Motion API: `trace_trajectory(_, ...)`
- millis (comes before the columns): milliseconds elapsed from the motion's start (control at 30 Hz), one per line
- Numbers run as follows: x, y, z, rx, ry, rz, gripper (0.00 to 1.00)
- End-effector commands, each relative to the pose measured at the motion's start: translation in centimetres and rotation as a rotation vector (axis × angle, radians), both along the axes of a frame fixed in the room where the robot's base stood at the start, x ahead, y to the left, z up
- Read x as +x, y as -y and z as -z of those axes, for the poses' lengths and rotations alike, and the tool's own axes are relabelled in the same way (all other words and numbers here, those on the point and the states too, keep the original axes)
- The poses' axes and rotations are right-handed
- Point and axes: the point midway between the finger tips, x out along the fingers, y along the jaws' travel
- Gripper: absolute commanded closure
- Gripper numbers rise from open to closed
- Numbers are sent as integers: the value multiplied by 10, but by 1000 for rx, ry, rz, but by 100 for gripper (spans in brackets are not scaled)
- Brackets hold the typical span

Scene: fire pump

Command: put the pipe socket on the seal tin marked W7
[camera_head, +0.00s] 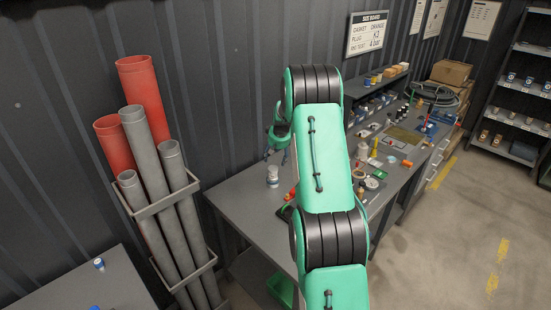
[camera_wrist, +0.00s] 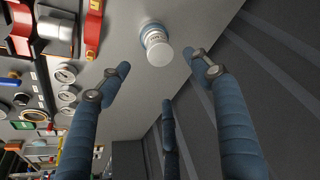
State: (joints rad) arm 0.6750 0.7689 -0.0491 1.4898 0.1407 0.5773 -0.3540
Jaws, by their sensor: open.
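A small white cylinder (camera_head: 272,176) stands upright near the bench's left end. In the wrist view the same cylinder (camera_wrist: 157,50) has a pale round top and a bluish-grey lower part with a small marking I cannot read. I cannot tell whether it is one tin or a tin with the pipe socket on it. My gripper (camera_head: 276,154) is above it, apart from it. In the wrist view my gripper (camera_wrist: 158,74) has its fingers spread, with nothing between them. I cannot identify the pipe socket or a W7 mark elsewhere.
The bench (camera_head: 237,197) is bare around the cylinder. Red parts and several small items crowd its right side, also seen in the wrist view (camera_wrist: 68,75). A rack of red and grey pipes (camera_head: 160,190) stands left. The dark ribbed wall (camera_head: 225,90) is close behind.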

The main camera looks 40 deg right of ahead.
Motion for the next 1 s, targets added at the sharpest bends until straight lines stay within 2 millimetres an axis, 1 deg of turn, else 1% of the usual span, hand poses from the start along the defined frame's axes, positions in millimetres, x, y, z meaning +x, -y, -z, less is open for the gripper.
trace_trajectory(467,0,-1,-1,-1,1,-1,36)
trace_trajectory(567,1,-5,-6,-1,2,-3,36)
trace_trajectory(633,1,-12,-14,-2,3,-7,36)
trace_trajectory(767,3,-34,-38,-4,8,-21,36)
trace_trajectory(833,2,-50,-54,-5,10,-32,36)
trace_trajectory(967,-1,-87,-90,-8,16,-55,36)
trace_trajectory(1000,-3,-100,-101,-8,18,-61,36)
